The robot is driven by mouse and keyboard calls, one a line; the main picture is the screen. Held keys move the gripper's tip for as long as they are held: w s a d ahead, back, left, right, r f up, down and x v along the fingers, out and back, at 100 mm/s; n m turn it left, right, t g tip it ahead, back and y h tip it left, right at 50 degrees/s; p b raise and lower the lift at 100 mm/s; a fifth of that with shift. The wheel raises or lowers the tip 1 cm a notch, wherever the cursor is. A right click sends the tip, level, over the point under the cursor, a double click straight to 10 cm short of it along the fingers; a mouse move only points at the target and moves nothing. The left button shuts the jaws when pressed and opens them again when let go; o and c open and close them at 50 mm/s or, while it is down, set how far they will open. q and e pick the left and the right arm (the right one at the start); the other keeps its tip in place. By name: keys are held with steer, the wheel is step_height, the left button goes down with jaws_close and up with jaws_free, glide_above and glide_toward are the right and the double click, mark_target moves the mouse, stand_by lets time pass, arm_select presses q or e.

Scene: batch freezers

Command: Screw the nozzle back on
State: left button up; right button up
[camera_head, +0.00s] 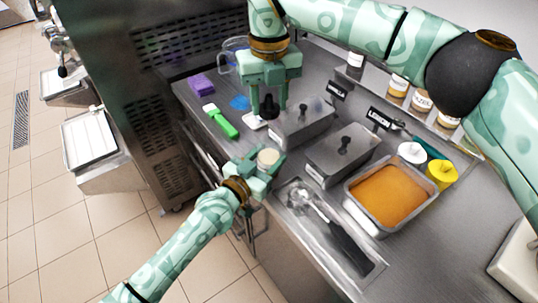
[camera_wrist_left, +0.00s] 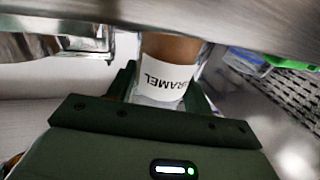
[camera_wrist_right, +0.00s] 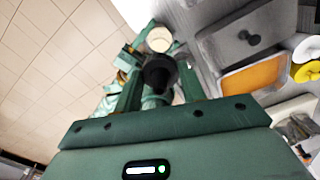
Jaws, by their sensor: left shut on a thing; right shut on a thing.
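My left gripper (camera_head: 264,160) is shut on the caramel bottle (camera_wrist_left: 168,72), whose label partly shows in the left wrist view. The bottle's pale round top (camera_head: 269,156) faces up in the head view, beside the counter's front edge. My right gripper (camera_head: 269,98) is shut on the black nozzle (camera_head: 269,107), which hangs below its fingers. In the right wrist view the nozzle (camera_wrist_right: 159,74) is between the fingers and the bottle's open-looking pale top (camera_wrist_right: 160,38) lies beyond it. The nozzle and bottle are apart. The bottle's lower part is hidden in the head view.
Lidded steel bins (camera_head: 340,157), an orange-filled pan (camera_head: 388,195) and a tray with a scoop (camera_head: 310,200) stand to the right. A green brush (camera_head: 221,121), purple sponge (camera_head: 201,86) and blue cloth (camera_head: 239,103) lie left. White-topped (camera_head: 411,152) and yellow-topped (camera_head: 441,173) bottles stand farther right.

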glide_above(269, 137)
steer(key=shift+f, duration=2.4)
steer(key=shift+f, duration=0.9)
steer(key=shift+f, duration=0.5)
